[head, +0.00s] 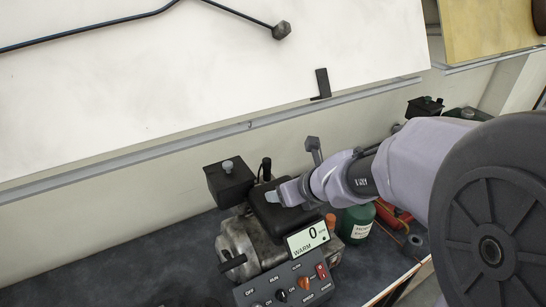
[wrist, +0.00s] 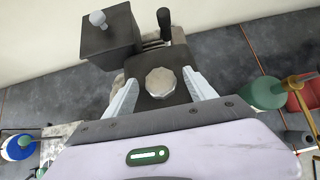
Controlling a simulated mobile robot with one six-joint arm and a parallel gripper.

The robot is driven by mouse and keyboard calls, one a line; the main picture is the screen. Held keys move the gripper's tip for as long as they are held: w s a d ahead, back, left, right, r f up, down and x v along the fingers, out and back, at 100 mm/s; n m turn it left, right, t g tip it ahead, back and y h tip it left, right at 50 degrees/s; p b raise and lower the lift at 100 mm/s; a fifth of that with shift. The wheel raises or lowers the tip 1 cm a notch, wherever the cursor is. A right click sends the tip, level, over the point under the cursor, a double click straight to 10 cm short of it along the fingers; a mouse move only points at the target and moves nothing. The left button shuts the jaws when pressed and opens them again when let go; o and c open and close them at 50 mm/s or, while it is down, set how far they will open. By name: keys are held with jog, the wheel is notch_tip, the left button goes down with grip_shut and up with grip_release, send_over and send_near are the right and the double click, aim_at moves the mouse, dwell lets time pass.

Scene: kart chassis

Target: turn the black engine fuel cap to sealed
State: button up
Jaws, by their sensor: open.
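A pale silver, many-sided cap (wrist: 161,82) sits on top of a black tank (wrist: 172,62) in the wrist view. The tank also shows on the engine in the head view (head: 268,212). My gripper (wrist: 162,80) is open, with one pale finger on each side of the cap and a gap visible on both sides. I cannot tell how far above the cap the fingertips are. In the head view my gripper (head: 285,194) is over the tank and largely hides the cap. Whether the cap is sealed cannot be read from these frames.
A black box with a grey knob (head: 229,178) stands left of the tank, and a black lever handle (head: 266,167) rises behind it. A display reading 0 and WARM (head: 308,238) and a switch panel (head: 287,287) are in front. A green bottle (head: 357,224) stands to the right.

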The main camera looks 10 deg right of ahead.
jog(key=p+v, duration=0.9)
jog(key=v, duration=0.8)
jog(key=shift+s+r, duration=0.1)
